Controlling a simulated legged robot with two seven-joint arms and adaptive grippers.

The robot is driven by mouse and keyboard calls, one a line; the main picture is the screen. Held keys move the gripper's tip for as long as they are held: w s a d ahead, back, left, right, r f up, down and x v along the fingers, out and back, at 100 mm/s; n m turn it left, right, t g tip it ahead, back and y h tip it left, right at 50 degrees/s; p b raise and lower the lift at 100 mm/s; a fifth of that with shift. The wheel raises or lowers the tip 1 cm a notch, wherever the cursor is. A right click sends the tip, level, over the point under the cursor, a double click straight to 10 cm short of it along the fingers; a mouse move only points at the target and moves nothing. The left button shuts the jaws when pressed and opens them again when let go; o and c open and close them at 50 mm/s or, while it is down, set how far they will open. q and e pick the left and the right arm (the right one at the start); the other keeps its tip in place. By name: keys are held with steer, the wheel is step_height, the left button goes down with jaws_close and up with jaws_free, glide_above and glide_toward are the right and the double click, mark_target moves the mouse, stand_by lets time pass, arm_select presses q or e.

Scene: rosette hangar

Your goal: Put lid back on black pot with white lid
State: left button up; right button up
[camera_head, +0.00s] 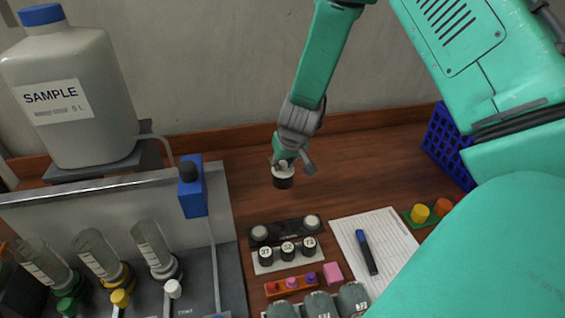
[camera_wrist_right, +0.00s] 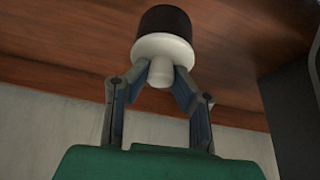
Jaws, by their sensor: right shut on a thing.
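My right gripper (camera_head: 284,163) is shut on the knob of a white lid (camera_head: 283,170), over the wooden table. The black pot (camera_head: 283,182) shows directly beneath the lid, in line with it. In the right wrist view the fingertips (camera_wrist_right: 160,78) close around the white knob, with the wide white lid (camera_wrist_right: 163,48) beyond it and the black pot (camera_wrist_right: 165,20) against it. No gap shows between lid and pot. Whether the pot rests on the table or hangs above it I cannot tell. My left gripper is not in view.
In front are a dark rack (camera_head: 285,231), labelled black jars (camera_head: 288,251), an orange block holder (camera_head: 271,289) and paper (camera_head: 345,225) with a marker (camera_head: 366,251). A sample jug (camera_head: 95,125) and apparatus stand left, a blue basket (camera_head: 447,147) right. Table around the pot is clear.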

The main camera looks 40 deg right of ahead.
steer(key=shift+r+p, duration=0.55)
steer(key=shift+p, duration=0.4)
stand_by(1.4)
stand_by(0.3)
steer(key=o, duration=1)
steer(key=shift+c, duration=0.2)
steer(key=o, duration=0.5)
steer(key=shift+c, duration=0.2)
steer(key=shift+r+p, duration=1.9)
steer(key=shift+r, duration=1.6)
